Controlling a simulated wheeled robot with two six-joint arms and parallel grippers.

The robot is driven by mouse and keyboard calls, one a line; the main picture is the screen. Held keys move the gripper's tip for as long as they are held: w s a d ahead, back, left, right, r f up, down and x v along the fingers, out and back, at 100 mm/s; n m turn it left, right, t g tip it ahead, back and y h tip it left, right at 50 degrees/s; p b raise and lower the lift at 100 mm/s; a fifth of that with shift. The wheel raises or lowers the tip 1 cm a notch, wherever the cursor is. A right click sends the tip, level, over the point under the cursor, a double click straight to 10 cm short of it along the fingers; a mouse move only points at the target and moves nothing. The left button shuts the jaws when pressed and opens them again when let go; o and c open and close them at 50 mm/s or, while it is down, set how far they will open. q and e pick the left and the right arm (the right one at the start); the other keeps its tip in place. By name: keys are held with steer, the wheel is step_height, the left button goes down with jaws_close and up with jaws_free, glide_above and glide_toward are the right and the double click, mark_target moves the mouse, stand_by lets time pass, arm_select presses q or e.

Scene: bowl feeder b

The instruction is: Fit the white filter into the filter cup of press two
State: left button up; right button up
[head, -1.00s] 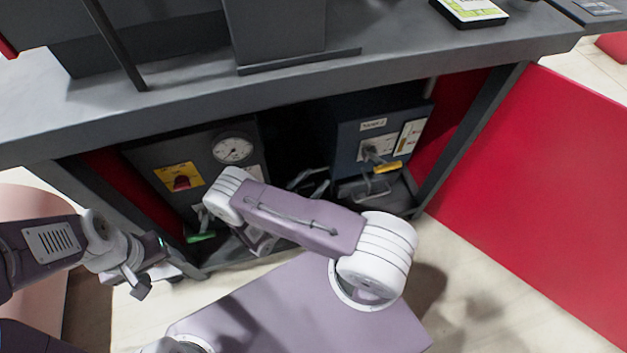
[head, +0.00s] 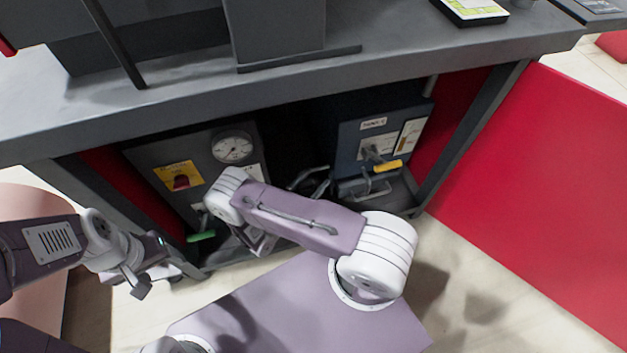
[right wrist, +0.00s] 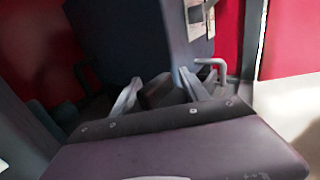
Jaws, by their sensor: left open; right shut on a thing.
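No white filter can be made out in either view, and I cannot tell a filter cup or which unit is press two. A blue unit (head: 350,151) with a small label, a yellow-tipped handle (head: 387,165) and a metal bar stands on the low shelf. My left gripper (head: 150,268) is open, outside the bench at the left.
A grey unit (head: 203,160) with a round gauge, a yellow plate with a red knob and a green handle (head: 200,236) stands on the shelf's left. The bench top (head: 400,68) lies low above my right arm. A red panel (head: 540,170) stands at right.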

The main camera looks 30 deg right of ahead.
steer(key=shift+f+b, duration=0.95)
steer(key=shift+f, duration=0.55)
stand_by(4.1)
steer(key=shift+r+p, duration=0.15)
steer(key=shift+p, duration=0.15)
stand_by(1.0)
steer(key=shift+f, duration=0.2)
stand_by(0.9)
